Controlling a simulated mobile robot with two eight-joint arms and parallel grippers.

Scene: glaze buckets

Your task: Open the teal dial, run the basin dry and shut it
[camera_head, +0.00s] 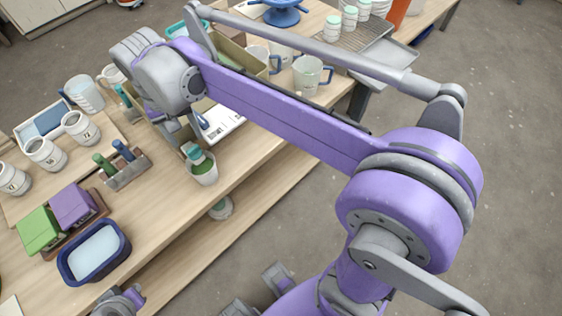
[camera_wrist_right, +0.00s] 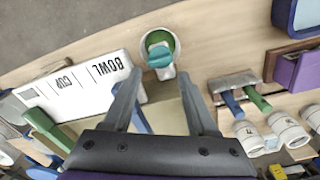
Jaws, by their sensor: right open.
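A teal dial-like part (camera_wrist_right: 160,55) shows in the wrist view over a white cup-shaped vessel (camera_wrist_right: 147,40) with green inside. In the head view the teal part (camera_head: 193,152) and the white vessel (camera_head: 205,177) stand near the table's front edge. My right gripper (camera_wrist_right: 158,82) is open, its fingertips just short of the teal part, with nothing held. In the head view, my right arm partly hides its fingers. A navy basin (camera_head: 124,243) of pale blue liquid stands at the front left; its rim shows in the wrist view (camera_wrist_right: 283,17). I cannot tell which vessel the dial serves. My left gripper's fingers do not show.
A white board (camera_wrist_right: 88,86) lettered BOWL and CUP lies beside the right gripper. Green and blue handles in a holder (camera_head: 126,172), purple (camera_head: 73,206) and green (camera_head: 38,230) blocks, and several white labelled jars (camera_head: 45,152) crowd the left. Mugs (camera_head: 309,76) stand behind my arm.

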